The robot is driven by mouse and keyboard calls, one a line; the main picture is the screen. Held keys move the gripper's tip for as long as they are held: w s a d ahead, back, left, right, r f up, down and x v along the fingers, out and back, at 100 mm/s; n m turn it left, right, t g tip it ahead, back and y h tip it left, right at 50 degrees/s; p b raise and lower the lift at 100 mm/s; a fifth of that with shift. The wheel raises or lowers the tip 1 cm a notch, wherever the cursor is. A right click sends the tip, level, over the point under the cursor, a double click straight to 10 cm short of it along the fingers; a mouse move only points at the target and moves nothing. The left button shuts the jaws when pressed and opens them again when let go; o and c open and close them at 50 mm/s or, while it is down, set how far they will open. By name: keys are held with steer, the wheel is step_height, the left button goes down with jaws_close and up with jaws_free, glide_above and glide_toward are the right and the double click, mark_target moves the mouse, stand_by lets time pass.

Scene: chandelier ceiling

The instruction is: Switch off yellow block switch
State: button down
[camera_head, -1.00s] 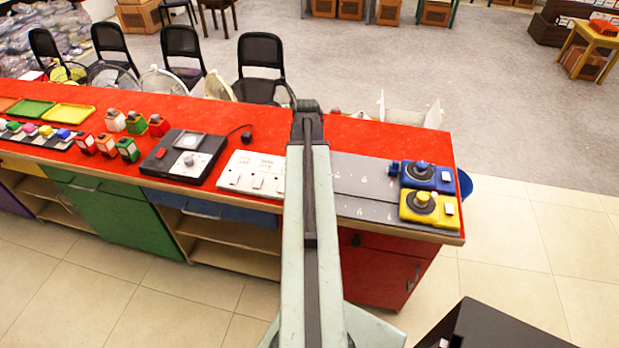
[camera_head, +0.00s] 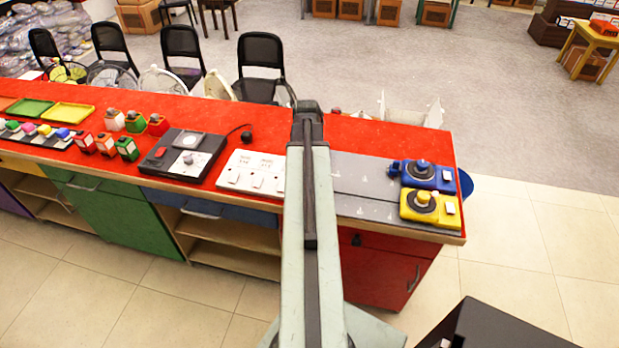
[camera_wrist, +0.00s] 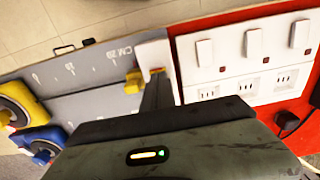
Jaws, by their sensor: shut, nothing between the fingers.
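A yellow block (camera_head: 431,208) with a dark round base, a yellow knob and a small white rocker (camera_head: 450,208) sits at the right end of the red counter. Part of it shows at the left edge of the wrist view (camera_wrist: 14,103); its rocker is not visible there. I cannot tell the rocker's on or off position. My gripper (camera_wrist: 157,88) is shut and empty, over the counter between the grey marked board and the white switch panel, well apart from the yellow block. The arm hides it in the head view.
A similar blue block (camera_head: 428,176) stands just behind the yellow one. The grey marked board (camera_head: 365,178) lies left of both, with a small yellow piece (camera_wrist: 133,82) on it. A white switch panel (camera_wrist: 240,55) lies on the other side of my gripper.

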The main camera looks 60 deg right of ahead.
steer(key=shift+f+b, duration=0.5)
steer(key=shift+f, duration=0.05)
steer(key=shift+r, duration=0.15)
step_height(320, 180, up, 7)
steer(key=p, duration=0.7)
steer(key=w+a+n, duration=0.7)
steer(key=w+a, duration=1.3)
steer(key=a, duration=0.4)
steer(key=w+a+n, duration=0.1)
steer(key=a+n, duration=0.6)
steer(key=a, duration=1.8)
steer(key=shift+w+f+n, duration=0.3)
steer(key=shift+f, duration=0.1)
